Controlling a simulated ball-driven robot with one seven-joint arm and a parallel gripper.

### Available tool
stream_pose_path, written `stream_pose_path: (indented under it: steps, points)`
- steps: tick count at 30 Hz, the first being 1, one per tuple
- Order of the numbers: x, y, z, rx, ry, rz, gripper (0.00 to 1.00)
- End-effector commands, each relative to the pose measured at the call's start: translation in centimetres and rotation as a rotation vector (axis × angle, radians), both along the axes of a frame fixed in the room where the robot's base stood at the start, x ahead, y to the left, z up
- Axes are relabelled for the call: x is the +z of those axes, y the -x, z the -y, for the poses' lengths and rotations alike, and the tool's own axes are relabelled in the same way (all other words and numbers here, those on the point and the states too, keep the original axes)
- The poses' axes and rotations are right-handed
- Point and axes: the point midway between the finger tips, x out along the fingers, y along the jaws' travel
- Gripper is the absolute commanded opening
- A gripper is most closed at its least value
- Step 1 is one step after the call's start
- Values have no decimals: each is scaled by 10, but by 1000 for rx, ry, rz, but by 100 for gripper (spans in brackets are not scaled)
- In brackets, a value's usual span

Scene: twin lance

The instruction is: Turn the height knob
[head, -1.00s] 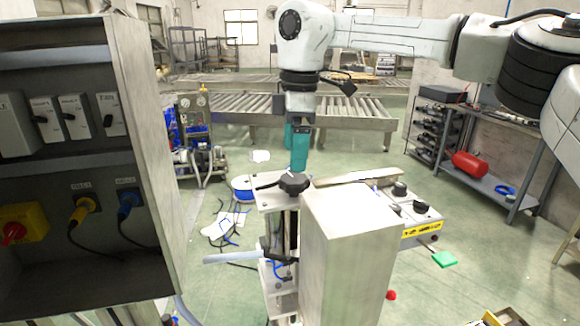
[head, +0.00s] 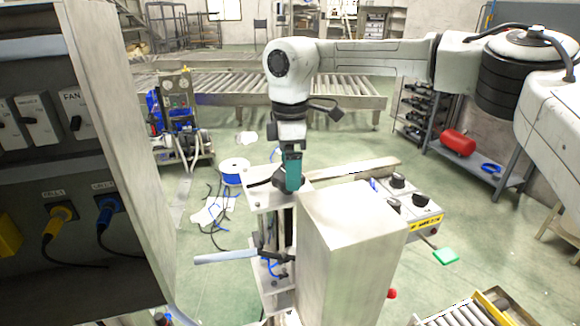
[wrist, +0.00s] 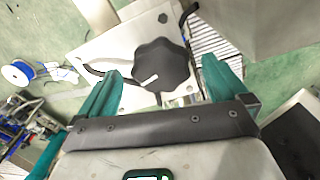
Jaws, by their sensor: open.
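The height knob is a black lobed knob (wrist: 160,66) with a small white mark, on a pale metal plate (wrist: 112,48) in the wrist view. In the head view the knob (head: 279,180) is mostly hidden behind my gripper (head: 292,188), on top of the machine's column. In the wrist view my gripper (wrist: 165,88) is open, with one teal finger to the left of the knob and the other to its right. Gaps show between both fingers and the knob, and I cannot tell how far the fingertips reach down beside it.
A tall metal box (head: 350,225) stands close to the right of the column. A control box with black knobs (head: 400,195) is beyond it. A switch cabinet (head: 125,140) fills the left. A blue cable spool (head: 234,170) and loose cables lie on the floor behind.

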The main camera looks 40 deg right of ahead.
Motion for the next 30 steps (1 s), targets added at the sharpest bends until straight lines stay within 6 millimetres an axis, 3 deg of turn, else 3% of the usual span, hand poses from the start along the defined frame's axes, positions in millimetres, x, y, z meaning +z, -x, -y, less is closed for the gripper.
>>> stream_pose_path:
  steps: [6, 15, 30]
  points:
    - [-17, 0, 0, 1, -1, 1, 100]
    - [-19, 0, 0, 1, 0, 1, 100]
    - [-19, 0, 0, 1, 0, 1, 53]
